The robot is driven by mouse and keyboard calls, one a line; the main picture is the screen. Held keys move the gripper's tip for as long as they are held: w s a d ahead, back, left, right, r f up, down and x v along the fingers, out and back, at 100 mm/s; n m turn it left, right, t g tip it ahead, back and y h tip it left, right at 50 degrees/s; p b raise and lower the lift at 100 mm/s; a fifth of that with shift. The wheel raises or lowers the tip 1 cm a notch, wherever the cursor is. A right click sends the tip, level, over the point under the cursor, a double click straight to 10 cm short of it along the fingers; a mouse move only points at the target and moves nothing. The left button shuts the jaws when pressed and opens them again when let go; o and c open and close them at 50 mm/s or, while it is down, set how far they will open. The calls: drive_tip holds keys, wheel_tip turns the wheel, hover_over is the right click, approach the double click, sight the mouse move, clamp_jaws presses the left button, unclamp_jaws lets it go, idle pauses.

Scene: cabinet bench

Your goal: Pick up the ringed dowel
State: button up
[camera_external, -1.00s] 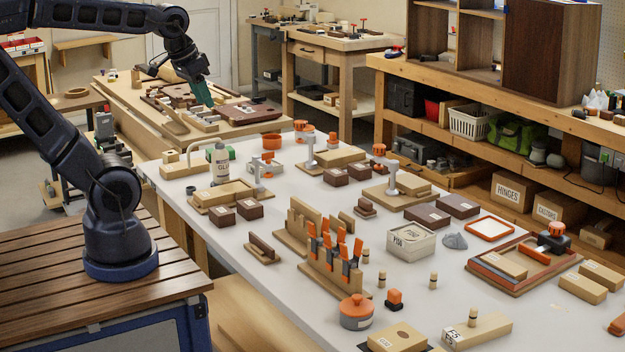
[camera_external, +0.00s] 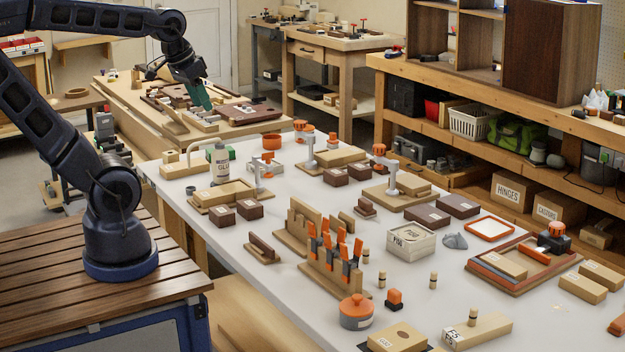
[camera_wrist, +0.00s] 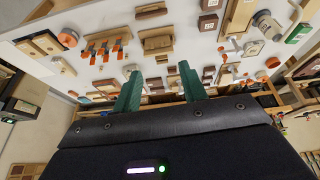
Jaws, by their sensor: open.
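Several small light-wood dowels stand upright on the white table. One dowel (camera_external: 433,281) stands alone near the middle right, and another dowel (camera_external: 382,280) stands beside the rack of orange-handled clamps. A third dowel (camera_external: 473,316) stands at a pale wooden block near the front. Dark bands seem to show on some of them, but they are too small for me to tell which is the ringed one. My gripper (camera_external: 201,97) is far off at the back left, above the rear bench. Its green fingers are apart and empty in the wrist view (camera_wrist: 159,84).
The white table (camera_external: 300,310) is crowded with wooden blocks, clamps and boxes. The clamp rack (camera_external: 335,275), an orange-lidded pot (camera_external: 356,312) and a small orange-and-black piece (camera_external: 394,299) stand near the dowels. A glue bottle (camera_external: 221,165) stands at the left.

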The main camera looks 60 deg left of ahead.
drive_tip(key=w+d+f+n+g+h, duration=0.15)
drive_tip(key=w+d+n, duration=0.3)
drive_tip(key=w, duration=0.65)
drive_tip(key=n+g+y, duration=0.2)
drive_tip(key=n+g, duration=0.1)
drive_tip(key=n, duration=1.4)
hover_over(366, 247)
drive_tip(key=shift+m, duration=0.25)
drive_tip(key=f, duration=1.9)
drive_tip(key=s+f, duration=0.1)
drive_tip(key=f, duration=0.9)
wheel_tip(366, 247, down, 5)
drive_tip(key=shift+w+f, duration=0.1)
drive_tip(key=shift+f, duration=0.1)
drive_tip(key=shift+w+d+f, duration=0.1)
drive_tip(key=shift+w+f, duration=0.15)
drive_tip(key=shift+f, duration=1.1)
drive_tip(key=shift+w+f, duration=0.2)
drive_tip(key=shift+f, duration=1.1)
clamp_jaws()
